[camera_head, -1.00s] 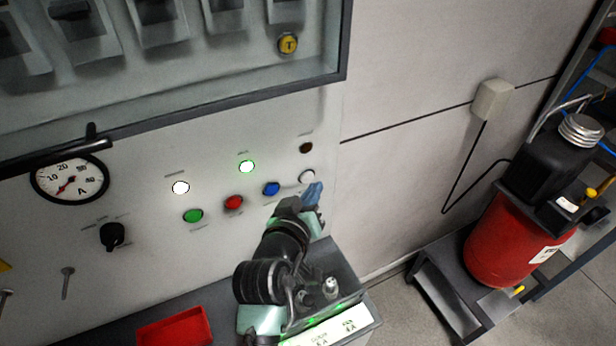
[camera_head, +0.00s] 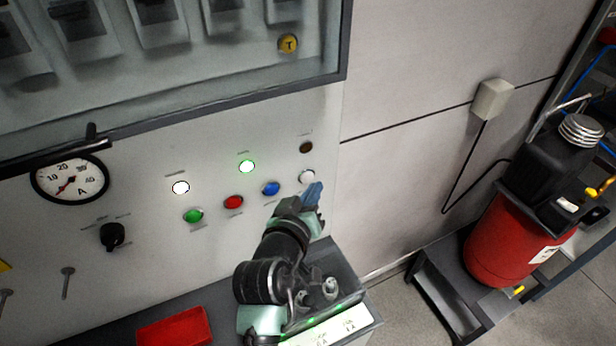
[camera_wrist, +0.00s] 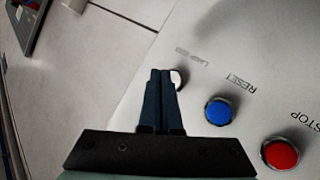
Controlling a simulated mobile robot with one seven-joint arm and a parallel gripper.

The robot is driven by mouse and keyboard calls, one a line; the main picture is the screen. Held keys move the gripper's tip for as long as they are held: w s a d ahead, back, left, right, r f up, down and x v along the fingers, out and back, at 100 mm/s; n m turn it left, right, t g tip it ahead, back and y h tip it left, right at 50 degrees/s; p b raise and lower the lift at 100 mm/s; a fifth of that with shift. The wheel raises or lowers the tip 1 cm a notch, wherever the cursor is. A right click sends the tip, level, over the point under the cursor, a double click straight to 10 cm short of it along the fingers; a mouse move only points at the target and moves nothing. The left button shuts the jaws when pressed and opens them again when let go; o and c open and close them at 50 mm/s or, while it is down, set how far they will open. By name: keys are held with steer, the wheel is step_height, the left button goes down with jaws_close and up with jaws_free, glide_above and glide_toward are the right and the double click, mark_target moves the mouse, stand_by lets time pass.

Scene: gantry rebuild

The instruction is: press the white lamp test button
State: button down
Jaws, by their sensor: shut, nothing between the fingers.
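The white lamp test button (camera_head: 307,176) is at the right end of the button row on the pale panel. In the wrist view the white button (camera_wrist: 177,77) shows beside the fingertips, partly hidden by them. My gripper (camera_head: 315,189) is shut and empty, with its blue fingers just below and right of the button in the head view. The shut fingertips (camera_wrist: 161,73) overlap the button's edge in the wrist view. I cannot tell whether they touch it.
Left of the white button are a blue button (camera_head: 271,188), a red button (camera_head: 233,202) and a green button (camera_head: 193,216). A brown, unlit lamp (camera_head: 306,147) is above it. A grey cabinet frame (camera_head: 230,102) juts out higher up.

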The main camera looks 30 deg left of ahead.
steer(key=shift+w+a, duration=0.3)
steer(key=shift+a, duration=0.05)
steer(key=shift+w+a+b, duration=0.25)
steer(key=shift+a+b, duration=0.1)
steer(key=shift+b, duration=0.05)
stand_by(1.0)
steer(key=shift+s+d, duration=0.1)
steer(key=shift+d, duration=0.05)
steer(key=shift+s+d+p, duration=0.35)
steer(key=shift+s+d, duration=0.1)
steer(key=shift+d, duration=0.05)
steer(key=shift+s+d+p, duration=0.55)
steer(key=shift+s+d, duration=0.2)
steer(key=shift+d, duration=0.25)
steer(key=shift+s+d+p, duration=0.5)
steer(key=shift+s+d, duration=0.25)
steer(key=shift+d, duration=0.25)
